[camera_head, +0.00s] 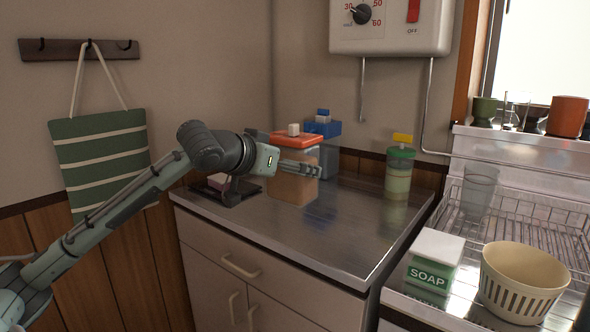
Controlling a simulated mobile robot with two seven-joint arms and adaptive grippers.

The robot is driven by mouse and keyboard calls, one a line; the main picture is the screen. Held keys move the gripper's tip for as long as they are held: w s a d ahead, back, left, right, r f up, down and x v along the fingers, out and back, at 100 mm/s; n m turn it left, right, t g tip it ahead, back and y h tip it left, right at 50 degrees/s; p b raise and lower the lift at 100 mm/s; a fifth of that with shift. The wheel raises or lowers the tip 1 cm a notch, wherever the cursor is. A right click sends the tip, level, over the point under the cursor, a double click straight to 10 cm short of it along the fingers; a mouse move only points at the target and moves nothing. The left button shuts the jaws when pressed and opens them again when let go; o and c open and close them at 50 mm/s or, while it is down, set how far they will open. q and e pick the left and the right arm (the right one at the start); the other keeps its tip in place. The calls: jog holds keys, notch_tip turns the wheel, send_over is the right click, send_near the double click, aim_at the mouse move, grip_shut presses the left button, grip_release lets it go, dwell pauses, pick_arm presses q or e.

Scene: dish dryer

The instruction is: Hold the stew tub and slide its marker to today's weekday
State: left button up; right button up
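A tub with an orange lid (297,140) stands at the back of the metal counter, with a small pale block (293,130) on its lid and brownish contents. Behind it is a tub with a blue lid (323,128) with a blue block on top. To the right stands a round jar with a green lid (401,153) and a yellow block. No label or weekday is readable, so I cannot tell which is the stew tub. My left gripper (312,170) is in front of the orange-lidded tub, partly hiding it; contact and finger gap are unclear. My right gripper is out of view.
The metal counter (335,235) is clear in front and to the right. A small dark stand (230,195) is beneath my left wrist. A dish rack (540,220) with a glass, a soap box (433,262) and a cream basket (522,280) are at right.

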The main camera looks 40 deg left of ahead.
pick_arm(q)
jog(key=shift+r, duration=0.15)
jog(key=shift+w+d+r+p, duration=0.15)
jog(key=shift+w+p, duration=0.1)
jog(key=shift+p, duration=0.1)
jog(key=shift+w+d+p, duration=0.75)
jog(key=shift+w+p, duration=0.3)
jog(key=shift+w+d, duration=0.1)
jog(key=shift+w, duration=0.15)
jog(key=w+d, duration=0.4)
jog(key=w, duration=0.2)
jog(key=shift+w+d, duration=0.3)
jog(key=shift+f, duration=0.25)
jog(key=shift+f+b, duration=2.45)
jog(key=shift+f, duration=2.55)
jog(key=shift+f, duration=0.35)
